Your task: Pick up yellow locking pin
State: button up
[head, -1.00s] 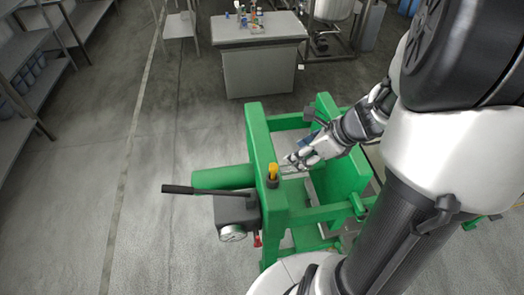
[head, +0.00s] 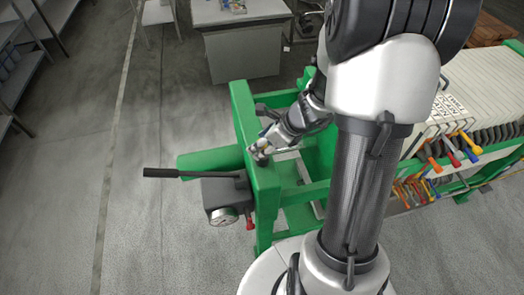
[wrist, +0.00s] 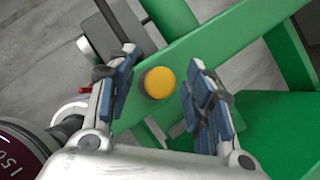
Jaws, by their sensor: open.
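In the wrist view, the yellow locking pin (wrist: 159,82) shows as a round yellow head on a green frame beam (wrist: 225,47). My gripper (wrist: 163,66) is open, with one blue-padded finger on each side of the head. A gap shows between the head and each finger, wider on the right. I cannot tell how far the fingers are above the beam. In the head view, my gripper (head: 262,151) is over the green beam (head: 245,115) and hides the pin. The pin's shaft is not visible.
A grey box with a gauge (head: 222,215) and a long black lever (head: 175,173) sits left of the beam. A red knob (head: 249,221) is below. A filter plate stack (head: 480,90) with coloured handles stands at right. Open floor (head: 130,230) lies left.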

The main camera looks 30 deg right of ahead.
jog(key=shift+f, duration=0.1)
jog(key=shift+c, duration=0.5)
grip_shut()
